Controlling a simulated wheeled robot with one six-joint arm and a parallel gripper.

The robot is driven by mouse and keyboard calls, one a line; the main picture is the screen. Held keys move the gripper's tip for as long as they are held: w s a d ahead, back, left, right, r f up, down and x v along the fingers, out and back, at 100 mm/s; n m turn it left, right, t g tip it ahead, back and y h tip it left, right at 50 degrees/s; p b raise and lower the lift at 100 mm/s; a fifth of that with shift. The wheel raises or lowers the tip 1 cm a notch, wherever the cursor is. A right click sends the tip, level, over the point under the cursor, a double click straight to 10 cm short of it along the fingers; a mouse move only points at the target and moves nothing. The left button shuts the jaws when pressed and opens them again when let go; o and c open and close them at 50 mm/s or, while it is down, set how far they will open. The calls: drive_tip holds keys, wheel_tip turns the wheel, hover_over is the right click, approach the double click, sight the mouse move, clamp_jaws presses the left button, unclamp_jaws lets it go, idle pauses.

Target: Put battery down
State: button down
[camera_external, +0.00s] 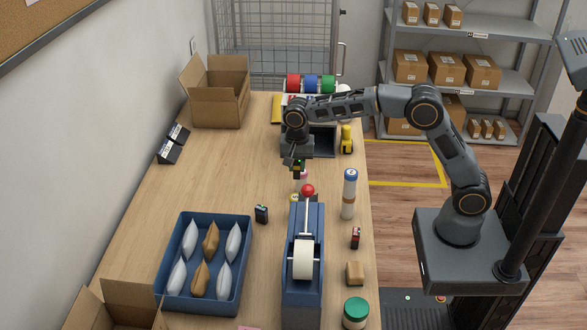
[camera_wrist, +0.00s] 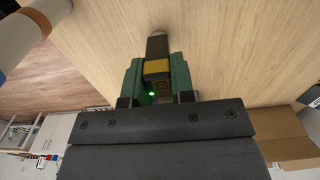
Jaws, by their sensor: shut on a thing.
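My gripper (camera_external: 298,163) is over the wooden counter (camera_external: 228,160), behind the blue tape dispenser in the external view. It is shut on a dark battery with a yellow band (camera_wrist: 157,68), held between the green finger pads in the wrist view. In the external view the battery is small and dark below the fingers (camera_external: 297,173). Bare wood lies around it in the wrist view. I cannot tell whether its lower end touches the counter.
The tape dispenser (camera_external: 303,250), with a red knob, stands just in front of my gripper. A blue tray (camera_external: 165,280) holds several padded pouches at front left. An open carton (camera_external: 215,100) stands at the back. The counter's left middle is clear.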

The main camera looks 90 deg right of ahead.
drive_tip(key=w+f+p, duration=0.1)
drive_tip(key=w+f, duration=0.1)
drive_tip(key=w, duration=0.1)
drive_tip(key=w+d+f+p, duration=0.1)
drive_tip(key=w+f, duration=0.1)
drive_tip(key=w, duration=0.1)
drive_tip(key=w+f+p, duration=0.1)
drive_tip(key=w+f, duration=0.1)
drive_tip(key=shift+w+d+f, duration=0.15)
drive_tip(key=shift+w+f, duration=0.2)
drive_tip(key=shift+w, duration=0.05)
drive_tip(key=shift+w+d+f, duration=0.1)
drive_tip(key=shift+w+f, duration=0.5)
drive_tip(key=shift+f, duration=0.15)
drive_tip(key=shift+f+p, duration=0.8)
drive_tip(key=shift+f, duration=0.7)
drive_tip(key=shift+f, duration=0.15)
drive_tip(key=c, duration=1)
unclamp_jaws()
drive_tip(key=shift+o, duration=0.2)
